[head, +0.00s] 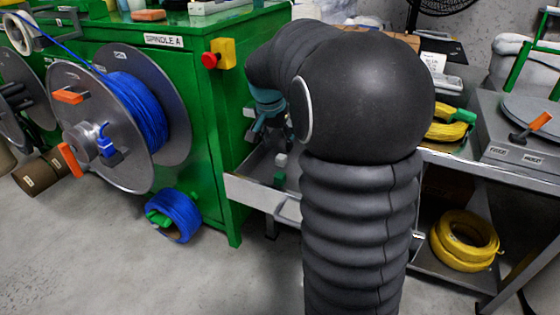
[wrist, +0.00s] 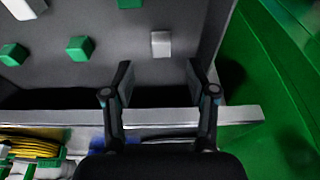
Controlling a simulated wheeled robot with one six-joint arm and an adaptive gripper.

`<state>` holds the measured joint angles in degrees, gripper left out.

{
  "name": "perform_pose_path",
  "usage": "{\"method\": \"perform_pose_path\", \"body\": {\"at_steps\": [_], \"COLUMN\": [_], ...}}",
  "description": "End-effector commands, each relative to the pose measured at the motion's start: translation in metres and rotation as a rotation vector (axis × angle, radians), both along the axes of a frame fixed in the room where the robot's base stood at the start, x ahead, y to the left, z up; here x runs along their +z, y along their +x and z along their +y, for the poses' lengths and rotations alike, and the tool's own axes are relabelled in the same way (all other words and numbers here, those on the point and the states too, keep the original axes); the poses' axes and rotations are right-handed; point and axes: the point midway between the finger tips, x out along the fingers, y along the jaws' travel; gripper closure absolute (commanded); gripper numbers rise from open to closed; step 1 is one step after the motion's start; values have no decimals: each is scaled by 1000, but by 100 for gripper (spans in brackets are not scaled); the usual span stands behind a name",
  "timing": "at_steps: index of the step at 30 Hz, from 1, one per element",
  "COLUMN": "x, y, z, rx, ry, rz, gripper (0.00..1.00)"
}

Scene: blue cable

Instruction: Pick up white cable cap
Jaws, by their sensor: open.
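A small white cable cap (wrist: 160,44) lies on the grey floor of a tray in the wrist view, just beyond my gripper (wrist: 160,76) and roughly centred between its fingertips. My gripper is open and empty, and its fingers do not appear to touch the cap. Another white piece (wrist: 23,8) is at the upper left corner. Green caps lie to the left (wrist: 79,48), at the far left (wrist: 13,54) and at the top edge (wrist: 130,3). In the head view a white cap (head: 281,160) and a green cap (head: 279,179) show in the tray; my arm hides much of it.
The tray's light front wall (head: 262,196) borders the green cabinet (head: 185,100). The cabinet's green side (wrist: 270,80) is close on the right in the wrist view. A blue cable spool (head: 135,110) stands left; yellow cable coils (head: 465,240) lie on the right shelf.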

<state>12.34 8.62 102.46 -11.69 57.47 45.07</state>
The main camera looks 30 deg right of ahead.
Motion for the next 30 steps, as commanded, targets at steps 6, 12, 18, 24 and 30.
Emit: {"method": "perform_pose_path", "body": {"at_steps": [6, 12, 18, 24, 30], "x": [-21, -36, -62, -72, -72], "y": [3, 7, 12, 15, 14], "z": [-5, -9, -15, -17, -17], "rx": [0, 0, 2, 2, 2], "ry": [0, 0, 0, 1, 1], "rz": [0, 3, 2, -1, -1], "gripper": [43, 43, 43, 43, 48]}}
